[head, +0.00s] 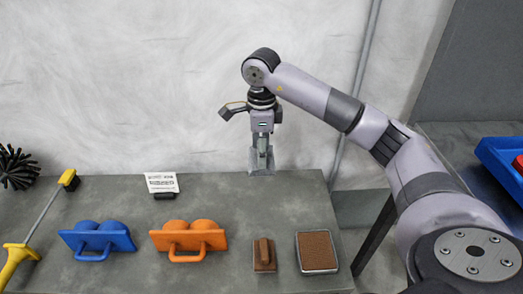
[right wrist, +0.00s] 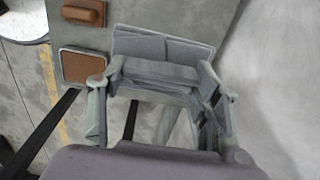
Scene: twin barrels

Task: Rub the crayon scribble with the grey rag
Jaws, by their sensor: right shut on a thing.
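My right gripper (head: 262,148) hangs above the back edge of the grey table, with its fingers pointing down. It is shut on the grey rag (head: 261,163), a small grey folded piece at the fingertips. In the right wrist view the rag (right wrist: 165,47) lies flat and folded between the fingers. The rag appears to be held above the tabletop, apart from the things standing there. I cannot make out any crayon scribble in either view. My left gripper is in neither view.
The grey table (head: 215,190) bears a blue twin-domed piece (head: 98,236), an orange one (head: 187,235), a brown block (head: 264,255), a framed brown pad (head: 317,252) and a label card (head: 162,183). A black brush (head: 17,168) and yellow-handled tool (head: 22,252) are left; a blue crate (head: 497,160) is right.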

